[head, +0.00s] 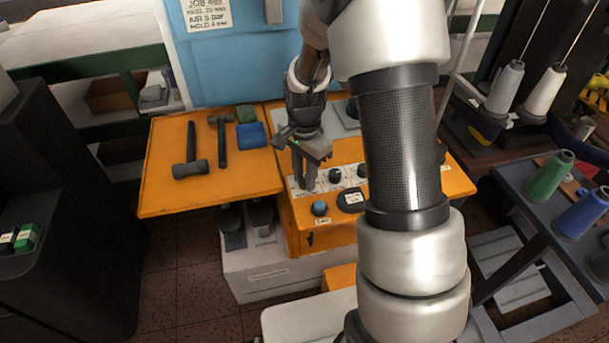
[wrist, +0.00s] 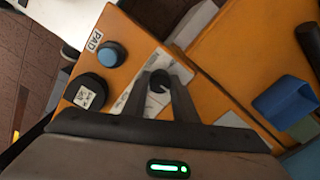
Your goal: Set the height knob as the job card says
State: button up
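The job card (head: 208,14) hangs on a blue panel at the top left of the head view. It reads JOB 489 at the top, with a line below too small to read surely, then AIR 5 bar and HOLD 4 s. An orange control box (head: 305,242) carries a row of black knobs; two show, a middle knob (head: 335,175) and a right knob (head: 362,170). My gripper (head: 304,185) points down at the row's left end. In the wrist view its fingers (wrist: 162,84) stand on either side of a black knob (wrist: 159,80). Whether they press it is unclear. Its scale is mostly hidden.
A blue PAD button (head: 320,208) and a black round part with a white label (head: 351,200) are on the box's front. Thread spools (head: 548,177) stand at right.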

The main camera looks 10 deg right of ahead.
jog(key=c, duration=0.3)
jog(key=shift+n, duration=0.3)
jog(key=n, duration=1.2)
jog(key=shift+n, duration=0.3)
jog(key=n+p, duration=0.1)
jog(key=n, duration=0.3)
jog(key=shift+d+n, duration=0.1)
jog(key=shift+n, duration=0.2)
jog(key=o, duration=1)
